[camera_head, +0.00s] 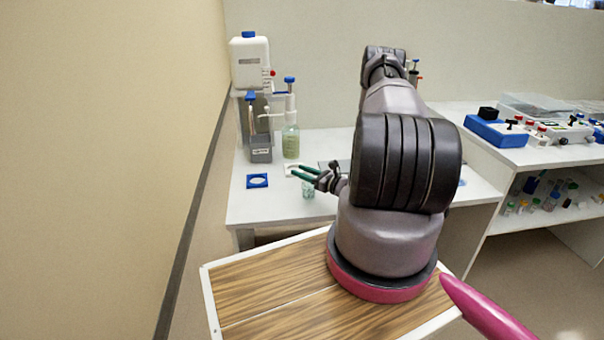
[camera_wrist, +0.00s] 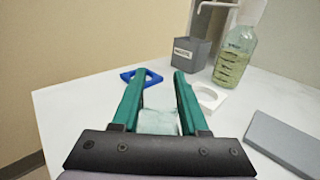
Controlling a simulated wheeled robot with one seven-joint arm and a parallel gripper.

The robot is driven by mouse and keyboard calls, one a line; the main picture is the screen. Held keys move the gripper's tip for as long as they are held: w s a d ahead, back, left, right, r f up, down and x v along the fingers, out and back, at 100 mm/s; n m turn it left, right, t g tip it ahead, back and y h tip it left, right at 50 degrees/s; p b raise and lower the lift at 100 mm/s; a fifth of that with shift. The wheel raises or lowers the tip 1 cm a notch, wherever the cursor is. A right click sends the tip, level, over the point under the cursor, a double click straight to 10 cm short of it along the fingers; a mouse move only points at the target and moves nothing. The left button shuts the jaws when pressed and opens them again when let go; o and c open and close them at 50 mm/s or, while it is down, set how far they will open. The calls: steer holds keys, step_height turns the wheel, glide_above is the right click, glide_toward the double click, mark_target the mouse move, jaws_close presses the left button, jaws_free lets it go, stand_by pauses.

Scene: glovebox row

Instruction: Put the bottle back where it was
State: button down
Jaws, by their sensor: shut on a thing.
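My gripper (camera_head: 304,172) is over the front of the white bench, its green fingers pointing left. In the wrist view my gripper (camera_wrist: 160,75) is shut on a small, pale, translucent bottle (camera_wrist: 158,121). The bottle (camera_head: 308,189) shows below the fingers in the head view; its upper part is hidden, and I cannot tell whether it touches the bench. A blue square holder with a round opening (camera_head: 257,181) lies empty to the left, also in the wrist view (camera_wrist: 133,76). A white ring-shaped holder (camera_head: 291,170) lies behind the fingers; it looks empty in the wrist view (camera_wrist: 210,97).
A tall pump bottle of greenish liquid (camera_head: 291,142) and a grey labelled box (camera_head: 260,150) stand at the back. A white canister (camera_head: 249,62) is above the box. A grey flat slab (camera_wrist: 285,142) lies at right. The bench's front left (camera_head: 262,210) is clear.

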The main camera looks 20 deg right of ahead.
steer(key=shift+f, duration=0.2)
steer(key=shift+c, duration=2.2)
jaws_free()
